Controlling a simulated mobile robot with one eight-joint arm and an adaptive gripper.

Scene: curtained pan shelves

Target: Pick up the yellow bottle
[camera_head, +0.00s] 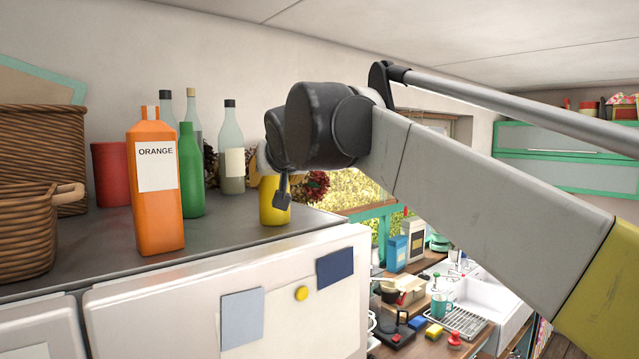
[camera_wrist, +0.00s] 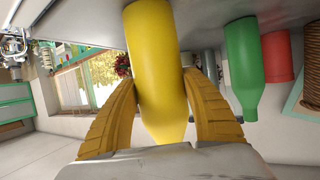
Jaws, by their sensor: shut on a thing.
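The yellow bottle (camera_head: 272,207) is at the right end of the grey top of the white cabinet, upright, its upper part hidden behind my gripper (camera_head: 282,188). In the wrist view the yellow bottle (camera_wrist: 155,50) fills the middle of the picture. My gripper (camera_wrist: 157,82) has a yellow ribbed finger on each side of it and is shut on it. The bottle's base appears at or very near the grey top; I cannot tell if it touches.
An orange bottle (camera_head: 155,205), a green bottle (camera_head: 190,175), a clear bottle (camera_head: 231,150) and a red container (camera_head: 110,172) stand to the left. Wicker baskets (camera_head: 28,235) are at far left. Dried flowers (camera_head: 316,185) are close behind. A sink counter (camera_head: 455,330) lies lower right.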

